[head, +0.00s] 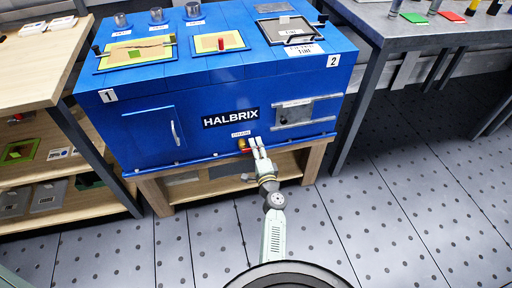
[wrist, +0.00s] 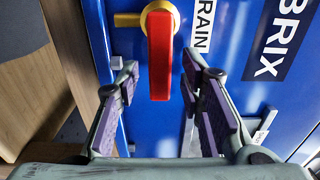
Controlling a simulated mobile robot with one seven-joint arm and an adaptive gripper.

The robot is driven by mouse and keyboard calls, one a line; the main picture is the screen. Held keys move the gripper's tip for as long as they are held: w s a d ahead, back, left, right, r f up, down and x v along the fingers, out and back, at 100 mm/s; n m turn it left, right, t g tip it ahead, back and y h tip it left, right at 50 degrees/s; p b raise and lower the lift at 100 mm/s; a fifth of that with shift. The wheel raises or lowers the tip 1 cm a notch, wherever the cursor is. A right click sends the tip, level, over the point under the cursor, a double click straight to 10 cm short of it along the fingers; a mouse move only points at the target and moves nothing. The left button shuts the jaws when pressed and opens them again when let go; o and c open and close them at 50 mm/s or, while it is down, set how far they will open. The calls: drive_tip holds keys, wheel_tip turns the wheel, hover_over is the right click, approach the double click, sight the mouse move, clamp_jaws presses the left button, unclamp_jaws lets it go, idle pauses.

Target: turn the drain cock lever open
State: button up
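The drain cock has a red lever (wrist: 160,56) on a yellow brass fitting (wrist: 130,19) at the lower front edge of the blue HALBRIX cabinet. In the wrist view the lever lies between the two open fingers of my gripper (wrist: 162,92), with a gap on each side. In the head view my gripper (head: 258,146) reaches up to the cock (head: 243,145) just under the small DRAIN label (head: 241,134). The fingers partly hide the cock there. No contact with the lever shows.
The blue cabinet (head: 160,100) stands on a wooden bench. It has a door with a handle (head: 174,132) at left and a latched panel (head: 296,112) at right. Wooden shelving (head: 60,190) stands left, a grey table (head: 400,30) right. The floor in front is clear.

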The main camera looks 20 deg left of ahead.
drive_tip(key=shift+c, duration=0.6)
clamp_jaws()
drive_tip(key=shift+n+b, duration=0.3)
drive_tip(key=shift+b, duration=0.1)
drive_tip(key=shift+r+n, duration=0.3)
drive_tip(key=shift+n, duration=0.2)
drive_tip(key=shift+o, duration=0.6)
unclamp_jaws()
